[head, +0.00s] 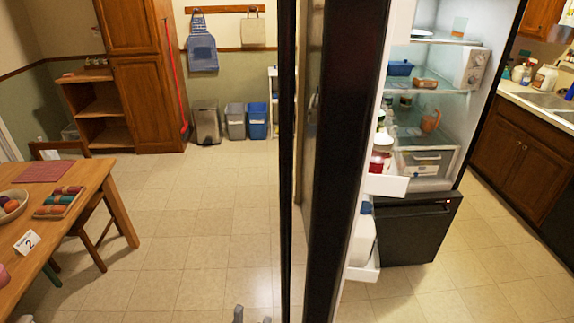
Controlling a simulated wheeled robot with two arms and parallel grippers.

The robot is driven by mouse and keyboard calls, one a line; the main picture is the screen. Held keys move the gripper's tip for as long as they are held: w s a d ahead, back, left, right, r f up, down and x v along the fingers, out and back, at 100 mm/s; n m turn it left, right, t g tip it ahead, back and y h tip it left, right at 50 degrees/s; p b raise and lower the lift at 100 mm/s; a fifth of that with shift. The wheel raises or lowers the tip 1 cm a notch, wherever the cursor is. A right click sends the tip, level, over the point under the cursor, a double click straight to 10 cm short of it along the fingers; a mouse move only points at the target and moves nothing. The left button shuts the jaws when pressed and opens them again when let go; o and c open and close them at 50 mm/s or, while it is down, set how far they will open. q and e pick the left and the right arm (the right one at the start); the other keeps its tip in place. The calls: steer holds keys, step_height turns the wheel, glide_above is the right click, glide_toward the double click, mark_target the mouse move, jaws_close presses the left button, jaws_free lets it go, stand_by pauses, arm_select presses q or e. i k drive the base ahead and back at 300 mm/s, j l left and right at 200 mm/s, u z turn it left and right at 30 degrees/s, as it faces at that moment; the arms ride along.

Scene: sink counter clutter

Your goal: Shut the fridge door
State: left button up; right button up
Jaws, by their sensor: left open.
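The fridge door (349,150) stands wide open, its dark edge running tall through the middle of the head view. Its white inner side with shelves faces right and holds bottles and jars. The open fridge (432,102) is to the right, showing lit glass shelves with food and containers, with a black drawer front (415,228) below. My left gripper (252,318) shows only as two grey fingertips at the bottom edge, spread apart and empty, left of the door. The rest of it is cut off. My right gripper is not in view.
A wooden table (88,205) with a chair is at the left. A cabinet (143,85) and several bins (235,121) stand at the back. A sink counter (545,105) is at the far right. The tiled floor left of the door is clear.

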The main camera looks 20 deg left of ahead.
mark_target(358, 36)
steer(key=j+z, duration=0.25)
steer(key=j, duration=1.05)
